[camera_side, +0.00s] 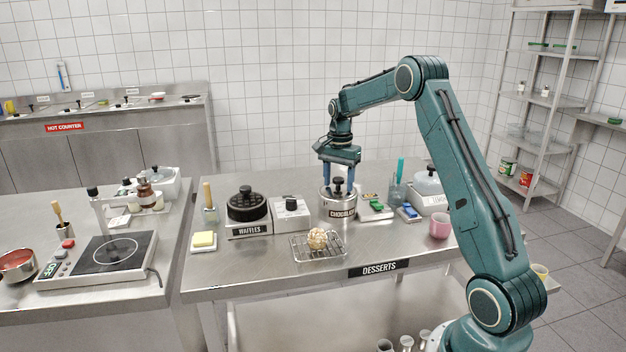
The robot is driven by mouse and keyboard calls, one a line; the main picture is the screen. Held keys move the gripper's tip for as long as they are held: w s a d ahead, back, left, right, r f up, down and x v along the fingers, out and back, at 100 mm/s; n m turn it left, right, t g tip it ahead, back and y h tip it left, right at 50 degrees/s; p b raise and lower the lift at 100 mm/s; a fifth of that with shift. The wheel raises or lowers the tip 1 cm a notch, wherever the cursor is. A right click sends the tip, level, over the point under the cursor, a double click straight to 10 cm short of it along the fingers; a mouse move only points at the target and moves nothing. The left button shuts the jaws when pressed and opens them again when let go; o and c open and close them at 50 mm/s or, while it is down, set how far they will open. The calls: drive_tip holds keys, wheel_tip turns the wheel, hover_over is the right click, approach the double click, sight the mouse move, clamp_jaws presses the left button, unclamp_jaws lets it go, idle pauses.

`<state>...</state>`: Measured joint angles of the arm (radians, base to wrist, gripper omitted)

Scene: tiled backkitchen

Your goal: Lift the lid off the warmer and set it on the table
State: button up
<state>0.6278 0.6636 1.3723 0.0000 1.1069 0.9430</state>
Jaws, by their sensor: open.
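The warmer (338,211) is a steel pot with a dark label reading "CHOCOLATE", standing on the steel table towards the back middle. Its lid (330,191), with a black knob (338,184), sits on top of the warmer. My gripper (338,174) points down right over the lid, with its two blue fingers apart on either side above the knob. The gripper is open and holds nothing. Whether the fingers touch the knob or lid cannot be told from this view. The table (270,279) carries the "DESSERTS" sign on its front edge.
A waffle iron (247,205) and a white dial box (291,214) stand left of the warmer. A wire rack (318,254) with a waffle ball is in front. A pink cup (439,226) and small boxes stand right. Bare table lies at the front left.

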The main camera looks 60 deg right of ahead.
sight(338, 178)
drive_tip(key=shift+c, duration=0.2)
idle(0.3)
drive_tip(key=c, duration=1)
drive_tip(key=shift+c, duration=0.2)
wheel_tip(338, 178, up, 20)
idle(0.7)
